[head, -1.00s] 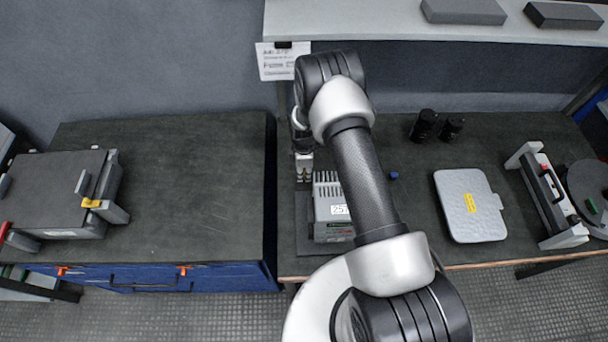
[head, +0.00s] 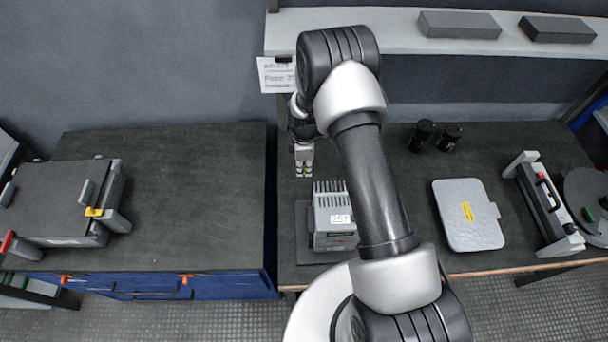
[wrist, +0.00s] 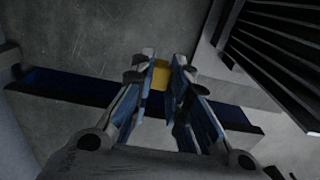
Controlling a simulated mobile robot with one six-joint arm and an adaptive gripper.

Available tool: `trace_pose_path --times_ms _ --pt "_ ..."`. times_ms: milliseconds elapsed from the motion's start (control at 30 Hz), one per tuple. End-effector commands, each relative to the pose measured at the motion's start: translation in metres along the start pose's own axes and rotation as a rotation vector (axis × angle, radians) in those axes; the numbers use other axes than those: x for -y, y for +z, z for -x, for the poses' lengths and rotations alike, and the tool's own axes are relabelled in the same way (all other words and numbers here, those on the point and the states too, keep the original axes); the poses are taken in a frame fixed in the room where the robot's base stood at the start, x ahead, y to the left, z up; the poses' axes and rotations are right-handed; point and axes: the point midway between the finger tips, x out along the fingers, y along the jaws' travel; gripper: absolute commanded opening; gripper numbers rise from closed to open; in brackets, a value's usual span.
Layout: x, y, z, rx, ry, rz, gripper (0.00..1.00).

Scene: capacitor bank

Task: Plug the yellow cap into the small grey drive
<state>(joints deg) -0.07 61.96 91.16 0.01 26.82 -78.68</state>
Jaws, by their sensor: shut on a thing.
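The small grey drive (head: 332,222) stands on a dark mat on the right bench, its finned top facing up and a white number label on its front. My arm hides part of its right side. My gripper (head: 304,174) points down behind the drive, to its upper left, apart from it. In the wrist view, my gripper (wrist: 161,80) is shut on the yellow cap (wrist: 160,74), which shows between the fingertips. The drive's dark fins (wrist: 275,50) show at the upper right there. The cap's lower end is hard to make out.
A grey flat case (head: 468,225) with a yellow label lies right of my arm. Two black cylinders (head: 435,137) stand behind it. A shelf (head: 385,18) with grey blocks overhangs the back. A gap separates the left bench (head: 200,190), whose right part is bare.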

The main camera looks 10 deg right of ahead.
Motion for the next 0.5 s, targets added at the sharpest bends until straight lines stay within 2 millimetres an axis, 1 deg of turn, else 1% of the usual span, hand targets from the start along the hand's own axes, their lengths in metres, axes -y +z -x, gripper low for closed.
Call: trace_pose_path --times_ms 33,100,200,333,500 --pt "-0.001 0.0 0.02 -0.001 0.004 0.0 0.05" --pt "-0.001 0.0 0.04 -0.001 0.004 0.0 0.05" --pt "-0.001 0.0 0.064 -0.001 0.003 0.0 0.05" --pt "0.0 0.0 0.086 0.0 0.002 0.0 0.05" --pt "0.0 0.0 0.102 0.0 0.0 0.0 0.05"
